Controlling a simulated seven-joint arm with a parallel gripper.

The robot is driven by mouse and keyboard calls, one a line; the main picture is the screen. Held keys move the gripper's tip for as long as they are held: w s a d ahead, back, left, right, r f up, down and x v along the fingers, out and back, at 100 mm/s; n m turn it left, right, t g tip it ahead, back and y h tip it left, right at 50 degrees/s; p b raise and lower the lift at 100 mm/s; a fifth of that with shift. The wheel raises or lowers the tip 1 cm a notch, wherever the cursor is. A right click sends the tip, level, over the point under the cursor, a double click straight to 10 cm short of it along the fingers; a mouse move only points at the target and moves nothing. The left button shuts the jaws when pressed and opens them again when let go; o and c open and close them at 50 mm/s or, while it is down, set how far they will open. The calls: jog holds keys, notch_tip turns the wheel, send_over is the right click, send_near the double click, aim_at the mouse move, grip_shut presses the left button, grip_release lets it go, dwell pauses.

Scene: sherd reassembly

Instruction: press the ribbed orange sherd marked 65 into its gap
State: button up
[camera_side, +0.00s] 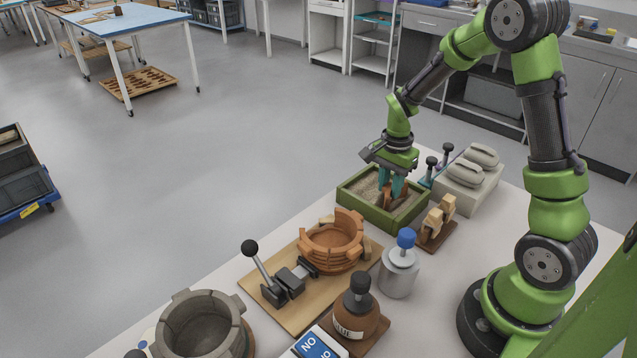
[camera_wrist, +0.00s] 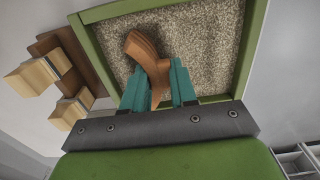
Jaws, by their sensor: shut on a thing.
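My gripper (camera_wrist: 158,90) has its teal fingers shut on an orange sherd (camera_wrist: 147,53). In the wrist view the sherd stands between the fingertips and reaches past them over pale grit. In the side view the gripper (camera_side: 393,192) is down at the green sandbox (camera_side: 376,222), with the sherd (camera_side: 390,197) low between the fingers. I cannot tell whether it still touches the grit. The mark 65 does not show. The ribbed orange vessel (camera_side: 333,243) stands on a wooden board (camera_side: 312,308), with its rim stepped and uneven.
A toggle clamp (camera_side: 287,283) stands left of the vessel on the board. A grey vessel (camera_side: 201,325), a brown bottle (camera_side: 357,308) and a blue-capped canister (camera_side: 399,268) stand nearer the camera. Wooden blocks (camera_side: 439,216) stand right of the sandbox.

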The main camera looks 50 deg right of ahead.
aim_at(390, 186)
jog(key=shift+r, duration=3.55)
jog(key=w+a+r+m, duration=0.1)
jog(key=w+a, duration=0.3)
jog(key=a, duration=0.6)
jog(key=w+a+r, duration=0.1)
jog(key=w+a, duration=0.2)
jog(key=a, duration=0.7)
jog(key=shift+f, duration=3)
jog(key=shift+s+f, duration=0.25)
jog(key=shift+f, duration=0.1)
jog(key=shift+s+a+f, duration=0.1)
jog(key=shift+s+f, duration=0.05)
jog(key=shift+s, duration=0.2)
